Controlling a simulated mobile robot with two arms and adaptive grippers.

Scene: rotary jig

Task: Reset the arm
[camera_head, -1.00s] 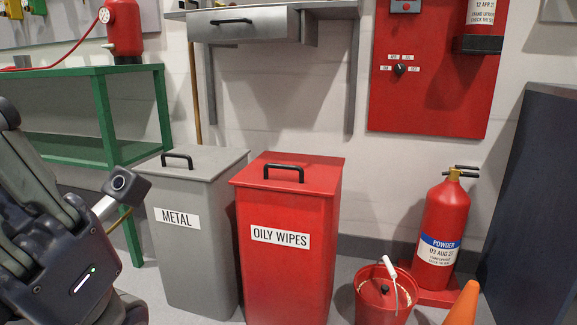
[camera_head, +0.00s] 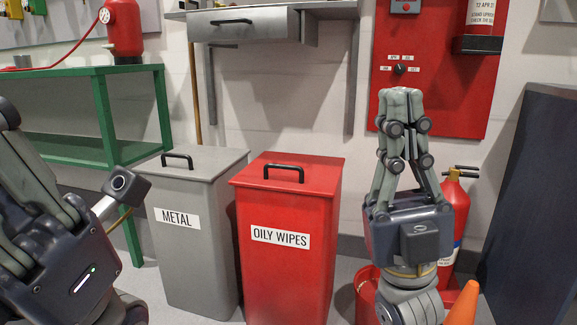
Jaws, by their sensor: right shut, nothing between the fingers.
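My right gripper (camera_head: 401,97) points upward at the right, in front of the red wall panel and the fire extinguisher. Its fingers are together at the tips, shut and empty. My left gripper (camera_head: 15,150) is at the left edge, close to the camera. Its fingertips are partly cut off by the frame, so I cannot tell if it is open or shut. A dark block with a round face (camera_head: 124,186) on a silver stem shows beside it; I cannot tell what it belongs to.
A grey METAL bin (camera_head: 190,245) and a red OILY WIPES bin (camera_head: 285,280) stand at the wall. A green table (camera_head: 85,72) is at the left. A red extinguisher (camera_head: 457,195), partly hidden, a red bucket (camera_head: 366,290) and an orange cone (camera_head: 465,302) are at the right.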

